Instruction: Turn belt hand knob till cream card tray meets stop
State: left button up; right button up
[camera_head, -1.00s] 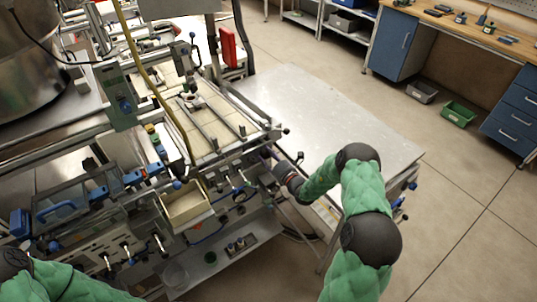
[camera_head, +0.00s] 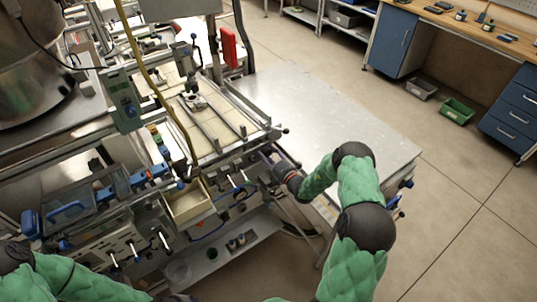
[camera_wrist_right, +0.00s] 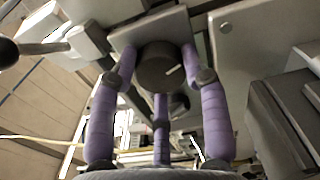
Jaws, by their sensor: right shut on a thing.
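My right gripper (camera_head: 267,157) reaches the front right side of the belt machine in the head view. In the right wrist view its purple fingers (camera_wrist_right: 160,76) are shut around a dark round knob (camera_wrist_right: 153,66) with a white mark on its face. A metal plate lies behind the knob. The cream belt bed (camera_head: 223,112) with two rails shows in the head view, with a small dark fitting on it. A cream open box (camera_head: 190,205) sits below the bed's front edge. I cannot clearly make out the card tray or its stop. My left gripper is outside the views.
A bare metal table (camera_head: 335,115) stands right of the machine. A control panel with levers (camera_head: 115,250) lies at the front left. A lower shelf (camera_head: 215,255) holds small cups. A yellow hose hangs over the machine. The floor at right is open.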

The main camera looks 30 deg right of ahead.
jog(key=shift+w+d+r+m, duration=0.15)
jog(key=shift+d+r+m, duration=0.15)
jog(key=shift+d+r, duration=0.15)
jog(key=o, duration=1.2)
jog(key=shift+d+f, duration=0.1)
jog(key=shift+f, duration=0.05)
jog(key=shift+c, duration=0.2)
jog(key=shift+a+f, duration=0.2)
jog(key=shift+a, duration=0.05)
jog(key=shift+s, duration=0.2)
jog(key=s+d, duration=0.1)
jog(key=s, duration=1)
jog(key=shift+s, duration=0.35)
